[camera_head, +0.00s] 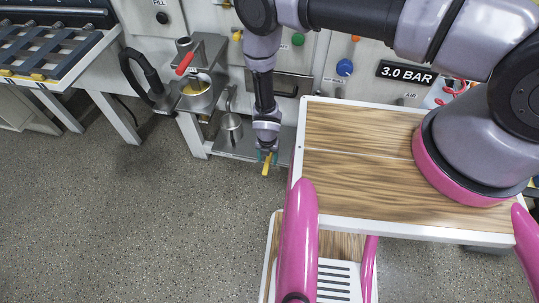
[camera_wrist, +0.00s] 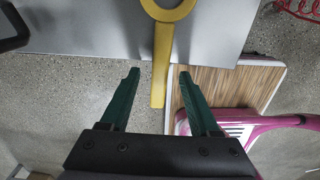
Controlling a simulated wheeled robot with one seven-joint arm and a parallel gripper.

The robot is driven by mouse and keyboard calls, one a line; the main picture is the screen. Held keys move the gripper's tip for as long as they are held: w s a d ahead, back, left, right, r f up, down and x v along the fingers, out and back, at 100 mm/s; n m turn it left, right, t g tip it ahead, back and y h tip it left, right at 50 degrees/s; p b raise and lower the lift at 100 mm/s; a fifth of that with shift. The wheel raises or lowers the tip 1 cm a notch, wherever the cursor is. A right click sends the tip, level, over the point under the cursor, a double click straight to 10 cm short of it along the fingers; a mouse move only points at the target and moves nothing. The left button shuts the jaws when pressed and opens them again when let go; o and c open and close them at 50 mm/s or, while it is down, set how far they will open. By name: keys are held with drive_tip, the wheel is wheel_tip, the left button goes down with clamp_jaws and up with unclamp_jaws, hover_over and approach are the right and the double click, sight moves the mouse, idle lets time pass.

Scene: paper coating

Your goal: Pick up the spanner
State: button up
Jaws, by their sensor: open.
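The yellow spanner (camera_wrist: 162,62) lies with its ring end on a grey metal shelf at the top of the wrist view. Its handle sticks out past the shelf's edge toward me. My gripper (camera_wrist: 159,76) is open, with its two green fingers on either side of the handle, and a gap shows on each side. I cannot tell whether the fingers are level with the handle. In the head view, the spanner (camera_head: 266,168) shows as a short yellow strip under my gripper (camera_head: 268,156). The rest of it is hidden there by my arm.
The grey shelf (camera_head: 239,147) holds a metal cup (camera_head: 231,130). Left of it is a machine with a red-handled lever (camera_head: 185,62) and black handle (camera_head: 135,75). My wooden-topped base is at right. Open speckled floor (camera_head: 150,220) lies at left.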

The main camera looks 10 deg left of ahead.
drive_tip(key=shift+f, duration=0.35)
clamp_jaws()
idle(1.2)
